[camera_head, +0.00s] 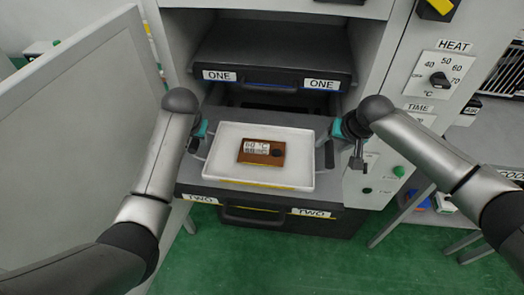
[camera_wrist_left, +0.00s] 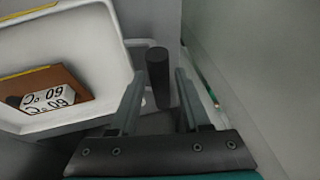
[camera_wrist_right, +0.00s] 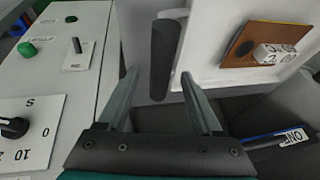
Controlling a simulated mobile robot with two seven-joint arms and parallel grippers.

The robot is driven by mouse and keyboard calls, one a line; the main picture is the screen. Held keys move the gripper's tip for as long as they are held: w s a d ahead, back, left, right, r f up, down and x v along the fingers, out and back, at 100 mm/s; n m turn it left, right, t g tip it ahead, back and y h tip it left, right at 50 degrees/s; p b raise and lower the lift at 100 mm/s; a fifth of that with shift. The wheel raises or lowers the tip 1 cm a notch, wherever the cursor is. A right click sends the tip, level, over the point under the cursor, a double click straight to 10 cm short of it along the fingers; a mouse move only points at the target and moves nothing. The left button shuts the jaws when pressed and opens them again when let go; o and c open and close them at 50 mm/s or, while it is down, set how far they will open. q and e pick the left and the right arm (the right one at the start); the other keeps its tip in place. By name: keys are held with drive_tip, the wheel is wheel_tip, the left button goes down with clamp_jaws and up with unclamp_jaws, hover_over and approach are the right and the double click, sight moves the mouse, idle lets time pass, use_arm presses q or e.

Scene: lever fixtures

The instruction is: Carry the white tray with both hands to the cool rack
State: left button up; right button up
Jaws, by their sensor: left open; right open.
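The white tray (camera_head: 222,137) sits level on the pulled-out drawer TWO (camera_head: 264,206). A brown block with a white "60 °C" label (camera_head: 262,151) lies in it. My left gripper (camera_head: 200,135) is at the tray's left side. In the left wrist view its open fingers (camera_wrist_left: 160,75) stand either side of the tray's dark left handle (camera_wrist_left: 158,70). My right gripper (camera_head: 345,135) is at the right side. In the right wrist view its open fingers (camera_wrist_right: 158,74) straddle the dark right handle (camera_wrist_right: 165,55). The cool rack is only partly seen, by a cut-off label (camera_head: 511,175) at the right edge.
Drawer ONE (camera_head: 270,75) sits above and behind the tray. A large grey open door (camera_head: 75,120) stands at left. The HEAT dial panel (camera_head: 439,75) is at right, with a grey bench (camera_head: 485,140) beyond it. Green floor (camera_head: 300,260) lies clear in front.

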use_arm(q)
drive_tip(key=shift+x, duration=1.15)
use_arm(e)
drive_tip(key=shift+x, duration=1.2)
drive_tip(key=shift+w, duration=0.1)
use_arm(q)
drive_tip(key=c, duration=0.7)
use_arm(e)
drive_tip(key=c, duration=0.7)
use_arm(q)
clamp_jaws()
use_arm(e)
clamp_jaws()
